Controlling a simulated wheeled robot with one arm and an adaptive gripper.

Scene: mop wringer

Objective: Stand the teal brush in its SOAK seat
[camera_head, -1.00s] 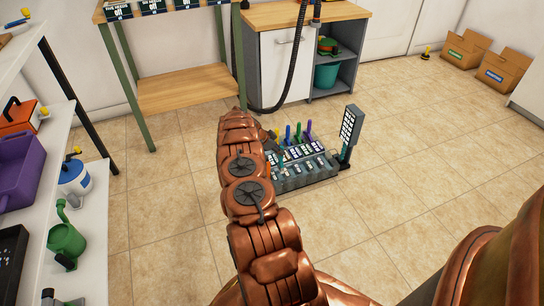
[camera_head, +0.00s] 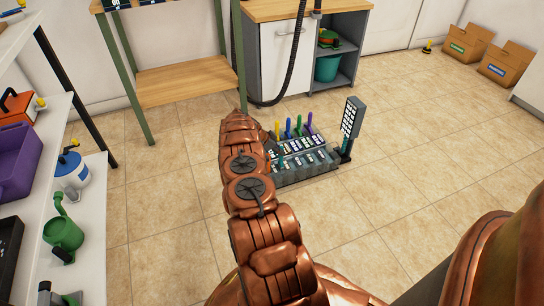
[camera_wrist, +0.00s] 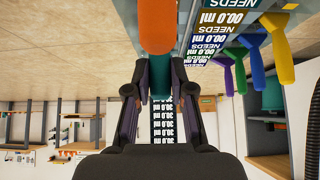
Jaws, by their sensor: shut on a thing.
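In the wrist view my gripper (camera_wrist: 160,88) is shut on a teal part (camera_wrist: 160,72), which I take to be the teal brush. An orange rounded end (camera_wrist: 157,25) lies just above it in the picture. In the head view my arm hides my gripper, and a small teal piece (camera_head: 281,160) shows beside the arm, over the rack. The grey rack (camera_head: 312,172) stands on the floor with rows of labelled seats. I cannot read which seat is SOAK, nor tell whether the brush touches the rack.
Yellow (camera_wrist: 278,47), blue (camera_wrist: 255,60), purple (camera_wrist: 238,70) and green brushes stand at the rack's back. A tilted label board (camera_head: 352,125) rises at its right end. A cabinet (camera_head: 283,62) stands behind; shelves (camera_head: 85,200) are left. Floor right of the rack is clear.

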